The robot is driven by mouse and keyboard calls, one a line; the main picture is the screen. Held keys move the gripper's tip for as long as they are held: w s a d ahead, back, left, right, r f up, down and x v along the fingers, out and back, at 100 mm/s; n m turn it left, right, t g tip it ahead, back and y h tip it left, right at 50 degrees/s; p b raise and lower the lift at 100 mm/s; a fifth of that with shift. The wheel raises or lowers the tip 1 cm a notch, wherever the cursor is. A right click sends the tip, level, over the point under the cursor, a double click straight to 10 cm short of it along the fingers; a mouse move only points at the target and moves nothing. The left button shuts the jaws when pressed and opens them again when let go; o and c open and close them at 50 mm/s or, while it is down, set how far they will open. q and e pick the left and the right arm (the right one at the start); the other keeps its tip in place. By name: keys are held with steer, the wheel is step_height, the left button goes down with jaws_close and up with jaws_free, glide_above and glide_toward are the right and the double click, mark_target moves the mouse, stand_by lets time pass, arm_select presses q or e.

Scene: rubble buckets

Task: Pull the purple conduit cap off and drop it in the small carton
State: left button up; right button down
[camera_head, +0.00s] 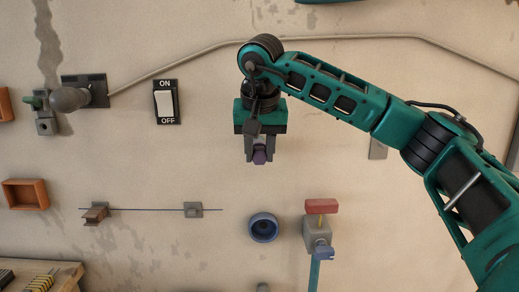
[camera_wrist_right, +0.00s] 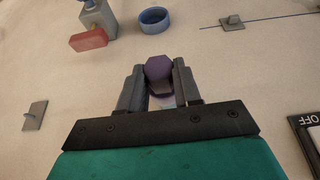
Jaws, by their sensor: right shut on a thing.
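The purple cap (camera_head: 260,157) is a small faceted piece between the fingertips of my right gripper (camera_head: 260,148), in front of the wall. In the right wrist view the cap (camera_wrist_right: 159,68) sits between the two grey fingers of the right gripper (camera_wrist_right: 159,82), which is shut on it. No conduit is seen joined to the cap, but what lies behind it is partly hidden. An orange-brown open box (camera_head: 25,195) is on the wall at the left; I cannot tell whether it is the small carton. My left gripper is not in view.
A blue ring-shaped socket (camera_head: 263,228) and a red-handled valve (camera_head: 320,207) are on the wall below. An ON/OFF switch (camera_head: 165,102) is to the left. A thin rod (camera_head: 145,209) with brackets runs lower left. A wooden table edge (camera_head: 65,277) shows at bottom left.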

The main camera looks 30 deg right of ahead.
steer(key=shift+s+a, duration=0.35)
steer(key=shift+s, duration=0.2)
steer(key=shift+s+a, duration=0.3)
steer(key=shift+s, duration=0.2)
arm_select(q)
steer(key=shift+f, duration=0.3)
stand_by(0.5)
